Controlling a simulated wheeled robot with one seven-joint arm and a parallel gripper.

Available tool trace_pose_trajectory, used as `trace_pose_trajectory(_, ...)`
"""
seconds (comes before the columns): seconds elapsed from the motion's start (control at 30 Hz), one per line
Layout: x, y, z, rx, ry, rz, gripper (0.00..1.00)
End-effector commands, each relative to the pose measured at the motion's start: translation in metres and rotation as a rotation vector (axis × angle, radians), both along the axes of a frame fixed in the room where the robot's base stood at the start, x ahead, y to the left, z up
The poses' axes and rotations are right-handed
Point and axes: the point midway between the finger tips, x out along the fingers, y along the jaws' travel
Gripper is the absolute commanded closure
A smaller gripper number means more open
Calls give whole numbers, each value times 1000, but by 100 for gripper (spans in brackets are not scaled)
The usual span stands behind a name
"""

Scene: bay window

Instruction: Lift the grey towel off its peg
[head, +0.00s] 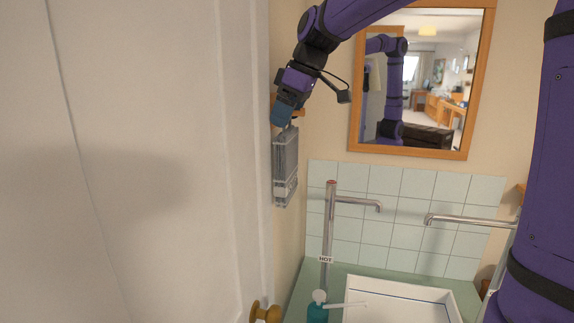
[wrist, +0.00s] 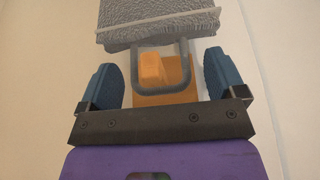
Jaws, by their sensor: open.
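The grey towel (head: 286,168) hangs on the wall left of the mirror in the head view. It has pale bands near its lower end. In the wrist view its textured cloth (wrist: 160,27) shows at the top, with a grey loop (wrist: 185,50) around an orange wooden peg (wrist: 152,68). My gripper (wrist: 160,75) is open, with one blue finger on each side of the loop and peg. Both fingers look apart from the loop. In the head view my gripper (head: 281,112) is at the towel's top and hides most of the peg.
A white door (head: 150,160) with a brass knob (head: 265,312) stands close on the left. Below are a white basin (head: 400,303), a tall hot tap (head: 329,230), a second tap (head: 465,220) and a teal bottle (head: 317,312). A wood-framed mirror (head: 418,155) hangs to the right.

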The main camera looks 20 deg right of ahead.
Motion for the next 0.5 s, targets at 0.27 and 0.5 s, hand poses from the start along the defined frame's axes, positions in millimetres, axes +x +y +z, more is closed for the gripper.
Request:
trace_pose_trajectory(0.27,0,0,-1,0,0,0,22)
trace_pose_trajectory(0.5,0,0,-1,0,0,0,77)
